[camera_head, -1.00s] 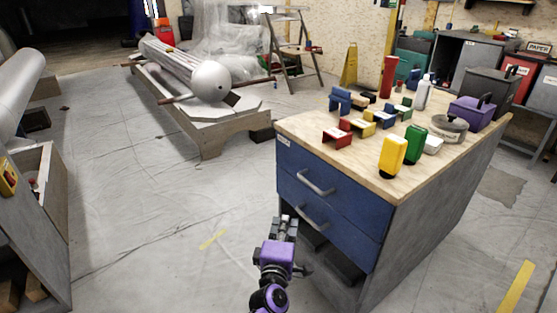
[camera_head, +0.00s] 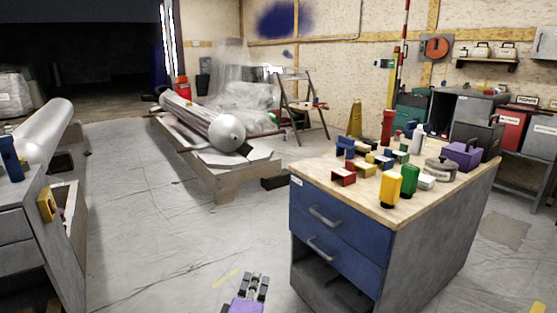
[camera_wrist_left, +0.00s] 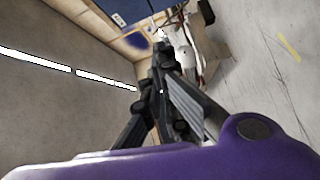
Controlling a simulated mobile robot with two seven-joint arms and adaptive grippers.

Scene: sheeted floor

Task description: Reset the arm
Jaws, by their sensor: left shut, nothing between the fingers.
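My left gripper (camera_head: 258,284), with dark fingers on a purple body, shows at the bottom middle of the head view. It is shut and empty, in front of and to the left of the blue-fronted workbench (camera_head: 335,232), apart from it. In the left wrist view its fingers (camera_wrist_left: 160,62) come together, with nothing between them. My right gripper is not in view.
The workbench top holds several colored blocks, a yellow bottle (camera_head: 391,187), a green bottle (camera_head: 410,180) and a purple box (camera_head: 463,156). A wooden platform (camera_head: 222,184) bears a grey cylinder (camera_head: 205,122). A grey cabinet (camera_head: 28,235) stands at left. The sheeted floor between is clear.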

